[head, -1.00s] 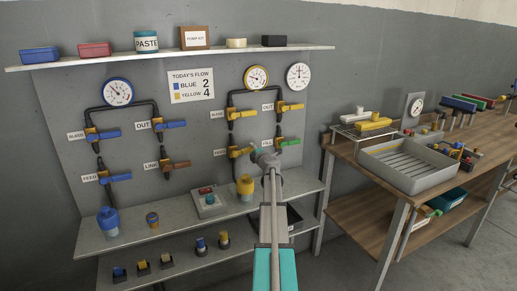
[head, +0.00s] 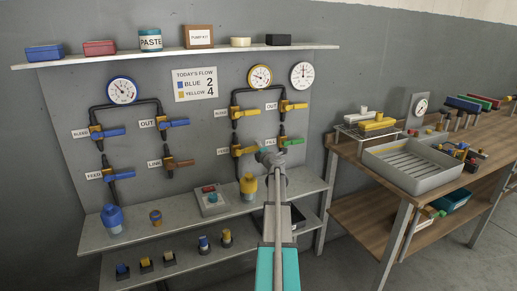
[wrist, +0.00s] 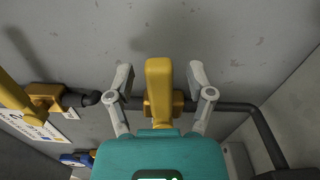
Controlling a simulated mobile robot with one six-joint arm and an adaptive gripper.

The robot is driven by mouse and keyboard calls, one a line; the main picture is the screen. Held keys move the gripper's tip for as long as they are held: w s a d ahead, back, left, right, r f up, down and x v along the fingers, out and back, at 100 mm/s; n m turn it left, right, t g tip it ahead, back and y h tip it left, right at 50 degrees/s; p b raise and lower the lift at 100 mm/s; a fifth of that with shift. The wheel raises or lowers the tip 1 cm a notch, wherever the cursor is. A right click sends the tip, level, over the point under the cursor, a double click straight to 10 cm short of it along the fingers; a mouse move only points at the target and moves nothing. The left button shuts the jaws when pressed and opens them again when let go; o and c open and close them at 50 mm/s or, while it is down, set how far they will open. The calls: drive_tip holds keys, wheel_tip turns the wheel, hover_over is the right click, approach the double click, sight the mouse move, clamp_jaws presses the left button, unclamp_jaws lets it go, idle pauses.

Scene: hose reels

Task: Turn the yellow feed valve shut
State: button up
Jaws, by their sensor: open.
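The yellow feed valve (head: 241,151) is on the wall panel, in the lower left of the yellow pipe group, beside its label. Its yellow handle points right in the head view, and my gripper (head: 268,155) is at its end, partly hiding it. In the wrist view the yellow handle (wrist: 159,85) stands between the two grey fingers of my gripper (wrist: 161,82). The fingers are spread, one on each side, with a visible gap to the handle. The valve body (wrist: 165,104) sits on the dark pipe behind.
The yellow bleed valve (head: 237,113) is above, and shows at the left of the wrist view (wrist: 42,95). The green-handled valve (head: 290,142) is close to the right of my gripper. A shelf (head: 165,225) with a yellow-topped bottle (head: 248,186) lies below.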

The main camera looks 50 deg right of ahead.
drive_tip(key=v, duration=1.1)
drive_tip(key=shift+a, duration=0.15)
drive_tip(key=shift+s, duration=0.15)
